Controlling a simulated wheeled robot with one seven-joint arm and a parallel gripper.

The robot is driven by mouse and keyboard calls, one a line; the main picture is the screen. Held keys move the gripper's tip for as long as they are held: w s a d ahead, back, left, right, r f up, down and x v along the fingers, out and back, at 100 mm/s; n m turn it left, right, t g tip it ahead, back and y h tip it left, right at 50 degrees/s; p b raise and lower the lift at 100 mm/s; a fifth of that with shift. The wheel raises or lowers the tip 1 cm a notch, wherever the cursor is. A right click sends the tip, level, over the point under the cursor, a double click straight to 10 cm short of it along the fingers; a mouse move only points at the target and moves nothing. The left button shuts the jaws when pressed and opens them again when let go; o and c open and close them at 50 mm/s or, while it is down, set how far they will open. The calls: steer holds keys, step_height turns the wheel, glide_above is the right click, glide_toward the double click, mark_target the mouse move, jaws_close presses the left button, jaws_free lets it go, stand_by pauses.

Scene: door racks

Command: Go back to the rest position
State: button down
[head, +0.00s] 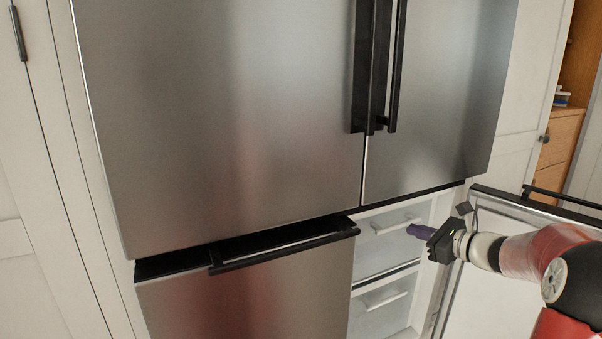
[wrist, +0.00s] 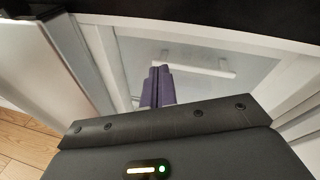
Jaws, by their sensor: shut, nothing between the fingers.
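My gripper (head: 418,231) is at the lower right in the head view, in front of the open lower right compartment of the fridge (head: 225,110). Its purple fingers (wrist: 158,86) are together and empty in the wrist view. The lower right door (head: 490,285) stands swung open, with my arm in front of it. White drawers (head: 385,268) with pale handles show inside the compartment. A drawer front (wrist: 190,65) with a light handle lies beyond the fingertips in the wrist view. Whether the fingers touch it cannot be told.
The lower left door (head: 245,300) has a black handle (head: 285,252) that sticks out. The upper doors look shut, with long vertical black handles (head: 378,70). White cabinet panels (head: 35,200) flank the fridge on the left. Wooden floor (wrist: 25,140) shows at the wrist view's lower left.

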steer(key=s+a+n+g+h, duration=0.2)
steer(key=s+a+n+g, duration=0.5)
steer(key=s+a+n, duration=0.8)
steer(key=s+a+f+n+h, duration=0.1)
steer(key=s+f+n+h, duration=0.2)
steer(key=s+n+h, duration=0.3)
steer(key=s+n, duration=0.5)
steer(key=s, duration=0.8)
steer(key=shift+s+h, duration=0.35)
steer(key=shift+h, duration=0.05)
steer(key=shift+d+f, duration=0.1)
